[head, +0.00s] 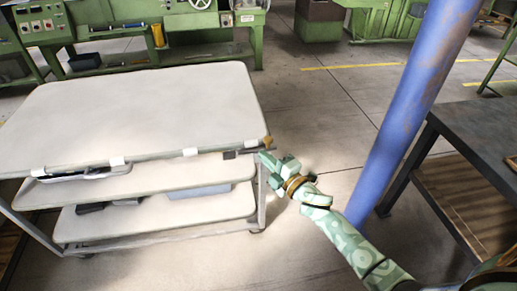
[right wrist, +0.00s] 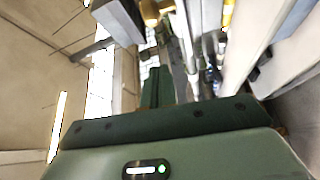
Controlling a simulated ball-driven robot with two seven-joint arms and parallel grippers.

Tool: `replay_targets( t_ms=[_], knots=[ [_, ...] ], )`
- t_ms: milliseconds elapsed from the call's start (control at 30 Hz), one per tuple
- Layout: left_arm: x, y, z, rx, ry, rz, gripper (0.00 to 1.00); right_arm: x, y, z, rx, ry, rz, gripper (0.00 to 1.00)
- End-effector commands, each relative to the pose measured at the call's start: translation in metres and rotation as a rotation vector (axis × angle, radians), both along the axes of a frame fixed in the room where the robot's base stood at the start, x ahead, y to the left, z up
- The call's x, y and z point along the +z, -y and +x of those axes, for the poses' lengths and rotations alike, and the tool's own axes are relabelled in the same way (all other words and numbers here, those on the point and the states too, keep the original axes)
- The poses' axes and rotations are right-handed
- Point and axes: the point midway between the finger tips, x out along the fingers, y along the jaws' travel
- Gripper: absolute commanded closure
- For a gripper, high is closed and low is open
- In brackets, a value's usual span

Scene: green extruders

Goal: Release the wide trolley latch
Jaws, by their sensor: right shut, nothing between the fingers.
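The wide trolley (head: 150,110) stands at the left of the head view, with a pale top and two lower shelves. At its front right corner there is a small dark block (head: 229,155) and a brownish corner piece (head: 267,142); I cannot tell which is the latch or its state. My right gripper (head: 265,160) is shut and empty, close beside that corner. In the right wrist view its fingers (right wrist: 157,88) point up toward a grey block (right wrist: 120,20) and a brass-coloured piece (right wrist: 150,10). Contact cannot be told. My left gripper is out of view.
A blue pillar (head: 405,115) stands right of my right arm. A dark workbench (head: 480,140) is at the right edge. Green machines (head: 160,35) line the back. Tools lie on the trolley's lower shelves. The floor between trolley and pillar is clear.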

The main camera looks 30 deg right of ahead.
Motion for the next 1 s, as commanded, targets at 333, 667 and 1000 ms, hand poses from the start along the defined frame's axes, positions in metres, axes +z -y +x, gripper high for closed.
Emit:
replay_targets(
  t_ms=[333, 667, 1000],
  knots=[
    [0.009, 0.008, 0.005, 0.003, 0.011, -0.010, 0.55, -0.001, 0.008, -0.039, 0.000, 0.001, 0.001, 1.00],
    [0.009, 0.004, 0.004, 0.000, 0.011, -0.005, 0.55, -0.002, 0.008, -0.041, 0.000, 0.000, 0.000, 1.00],
    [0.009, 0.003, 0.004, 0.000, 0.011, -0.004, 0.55, -0.007, 0.013, -0.040, -0.022, -0.034, 0.066, 1.00]
  ],
)
